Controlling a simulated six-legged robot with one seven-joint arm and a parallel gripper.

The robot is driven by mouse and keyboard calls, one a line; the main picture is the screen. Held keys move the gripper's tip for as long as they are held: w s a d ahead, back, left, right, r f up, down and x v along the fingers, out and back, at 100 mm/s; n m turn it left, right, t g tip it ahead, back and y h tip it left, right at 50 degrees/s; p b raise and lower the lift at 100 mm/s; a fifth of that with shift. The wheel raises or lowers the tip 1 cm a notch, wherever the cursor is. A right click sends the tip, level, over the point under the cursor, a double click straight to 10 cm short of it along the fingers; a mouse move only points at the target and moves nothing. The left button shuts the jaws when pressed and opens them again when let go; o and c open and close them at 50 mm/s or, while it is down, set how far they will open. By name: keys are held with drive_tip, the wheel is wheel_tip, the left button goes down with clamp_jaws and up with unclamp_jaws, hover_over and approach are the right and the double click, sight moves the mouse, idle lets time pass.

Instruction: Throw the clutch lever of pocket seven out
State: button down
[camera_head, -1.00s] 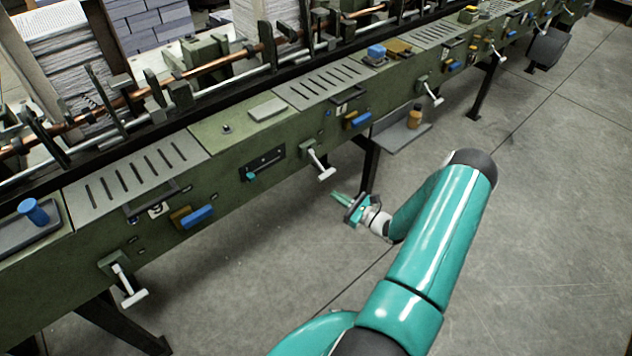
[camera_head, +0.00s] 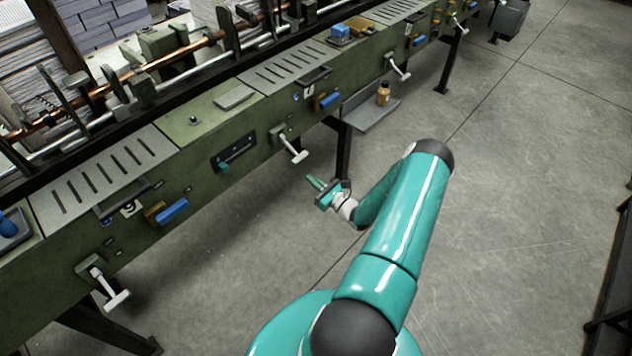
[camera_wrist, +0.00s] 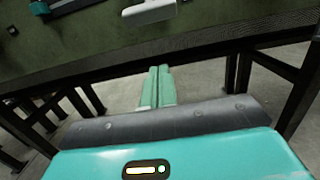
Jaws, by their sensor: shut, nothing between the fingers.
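White T-handled levers hang from the green machine's front. The nearest to my gripper (camera_head: 315,183) is the middle lever (camera_head: 290,146), below and left of a number plate (camera_head: 308,90) too small to read surely. Another lever (camera_head: 108,285) hangs below the plate marked 9 (camera_head: 128,208). A third lever (camera_head: 398,67) is farther along. My gripper is shut and empty, a little below and right of the middle lever, apart from it. In the wrist view a white lever handle (camera_wrist: 149,11) shows at the top edge, beyond my closed fingers (camera_wrist: 158,72).
A slotted panel with a teal handle (camera_head: 224,167) sits left of the middle lever. Blue handles (camera_head: 172,211) stick out of the front. A grey shelf (camera_head: 372,113) holds a brown bottle (camera_head: 383,94). Dark machine legs (camera_head: 343,150) stand behind my gripper. The floor at right is open.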

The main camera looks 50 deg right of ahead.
sight(289, 146)
drive_tip(key=w+r, duration=0.4)
drive_tip(key=w, duration=0.1)
idle(0.4)
drive_tip(key=shift+s+a+r, duration=0.1)
drive_tip(key=shift+r, duration=0.1)
